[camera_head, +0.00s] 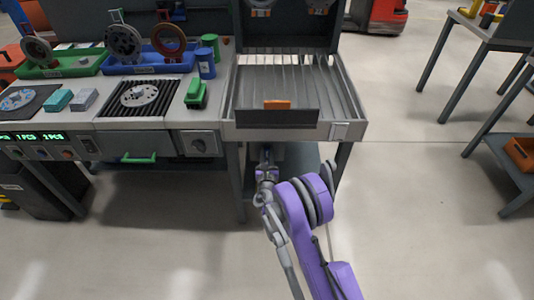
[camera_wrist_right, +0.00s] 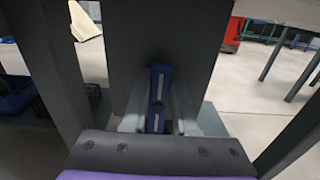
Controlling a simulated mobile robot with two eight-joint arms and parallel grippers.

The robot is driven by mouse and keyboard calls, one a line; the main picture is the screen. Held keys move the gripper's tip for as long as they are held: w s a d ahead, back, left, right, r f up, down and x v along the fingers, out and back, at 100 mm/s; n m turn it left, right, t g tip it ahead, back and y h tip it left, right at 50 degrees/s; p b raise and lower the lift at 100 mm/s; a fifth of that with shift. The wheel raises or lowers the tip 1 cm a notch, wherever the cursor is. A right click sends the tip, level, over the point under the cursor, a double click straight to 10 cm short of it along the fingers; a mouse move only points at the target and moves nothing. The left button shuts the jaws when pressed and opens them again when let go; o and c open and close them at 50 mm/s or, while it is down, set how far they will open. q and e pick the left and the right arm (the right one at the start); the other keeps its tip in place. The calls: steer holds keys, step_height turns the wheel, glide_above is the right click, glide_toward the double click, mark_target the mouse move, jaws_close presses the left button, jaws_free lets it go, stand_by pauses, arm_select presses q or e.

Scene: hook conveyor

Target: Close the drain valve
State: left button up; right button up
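A blue handle with a pale stripe and a dark round spot (camera_wrist_right: 158,92), which appears to be the drain valve's handle, stands upright in the right wrist view, in front of a dark panel. My right gripper (camera_wrist_right: 157,118) has its two grey fingers close along the handle's left and right sides, and they look shut on it. In the head view my right gripper (camera_head: 266,158) reaches in below the front of the slatted tray (camera_head: 345,95). The handle cannot be made out there. My left gripper is not in view.
Dark frame legs (camera_wrist_right: 55,60) stand close around my right gripper. The floor to the right is open, up to tables (camera_head: 500,35).

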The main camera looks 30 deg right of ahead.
jaws_close()
steer(key=shift+m, duration=0.3)
steer(key=m, duration=0.3)
steer(key=shift+s+d, duration=0.2)
steer(key=shift+d, duration=0.2)
steer(key=m+p, duration=0.1)
steer(key=m, duration=0.3)
steer(key=d+f+m+p, duration=0.1)
steer(key=m, duration=0.4)
steer(key=s+f+m+p, duration=0.1)
steer(key=m, duration=0.4)
steer(key=shift+d+f, duration=0.15)
steer(key=shift+f, duration=0.1)
steer(key=shift+m, duration=0.4)
